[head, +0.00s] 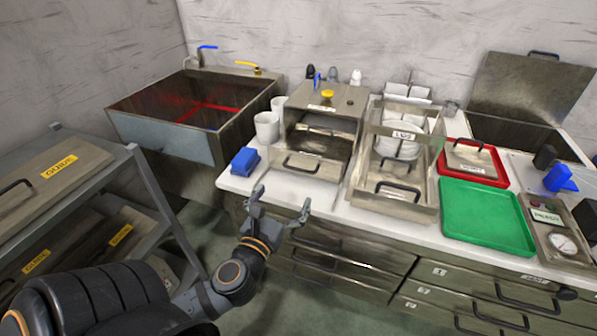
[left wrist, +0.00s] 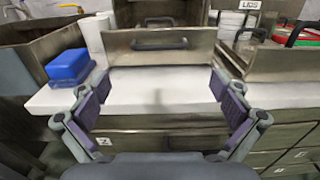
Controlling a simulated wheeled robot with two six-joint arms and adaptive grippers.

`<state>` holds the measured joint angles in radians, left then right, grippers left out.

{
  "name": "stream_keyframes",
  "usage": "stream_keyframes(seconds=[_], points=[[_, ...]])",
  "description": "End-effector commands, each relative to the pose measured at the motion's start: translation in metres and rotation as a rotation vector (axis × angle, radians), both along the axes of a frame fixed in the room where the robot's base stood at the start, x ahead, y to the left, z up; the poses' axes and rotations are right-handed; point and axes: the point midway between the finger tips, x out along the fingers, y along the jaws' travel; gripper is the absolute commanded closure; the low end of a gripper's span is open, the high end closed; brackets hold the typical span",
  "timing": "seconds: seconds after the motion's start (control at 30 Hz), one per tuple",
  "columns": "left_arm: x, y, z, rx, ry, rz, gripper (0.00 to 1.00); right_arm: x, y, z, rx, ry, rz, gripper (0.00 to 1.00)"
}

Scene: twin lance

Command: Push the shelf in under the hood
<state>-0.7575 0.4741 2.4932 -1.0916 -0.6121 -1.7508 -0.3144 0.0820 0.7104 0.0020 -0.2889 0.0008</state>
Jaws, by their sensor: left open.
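The metal hood (head: 333,99) with a yellow knob on top stands on the white counter. The shelf (head: 322,170) juts out at the front below it, its metal front panel and dark handle facing me. In the left wrist view the shelf's front panel (left wrist: 125,52) is straight ahead, its handle across the upper part. My left gripper (head: 281,199) is open and empty in front of the counter edge, short of the shelf. In the left wrist view its fingers (left wrist: 160,90) are spread wide, with bare counter between them and the panel. My right gripper is not in view.
A blue block (head: 245,161) and white cups (head: 267,127) stand left of the hood. A metal LIDS box (head: 409,209) stands close on its right, then a green tray (head: 485,216). Drawers (head: 340,262) lie below the counter. A grey rack (head: 160,205) is at left.

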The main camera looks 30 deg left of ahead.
Motion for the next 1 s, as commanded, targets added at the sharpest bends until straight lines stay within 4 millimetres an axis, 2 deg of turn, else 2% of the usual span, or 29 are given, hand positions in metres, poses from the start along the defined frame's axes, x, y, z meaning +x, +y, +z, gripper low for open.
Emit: stream_keyframes(seconds=[0.17,0.4,0.53,0.7,0.93,1.0], points=[[0.019,0.006,0.002,-0.004,-0.004,0.005,0.00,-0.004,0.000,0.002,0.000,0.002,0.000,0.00],[0.070,0.018,0.002,-0.008,-0.004,0.007,0.00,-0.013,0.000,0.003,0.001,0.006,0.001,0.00],[0.089,0.023,0.001,-0.009,-0.002,0.006,0.00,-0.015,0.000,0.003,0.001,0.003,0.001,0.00],[0.101,0.025,0.000,-0.008,0.000,0.005,0.00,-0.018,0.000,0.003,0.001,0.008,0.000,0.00],[0.102,0.025,-0.001,-0.008,0.001,0.005,0.00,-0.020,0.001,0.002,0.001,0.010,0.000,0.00],[0.101,0.025,-0.001,-0.008,0.001,0.005,0.08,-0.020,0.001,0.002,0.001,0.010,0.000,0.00]])
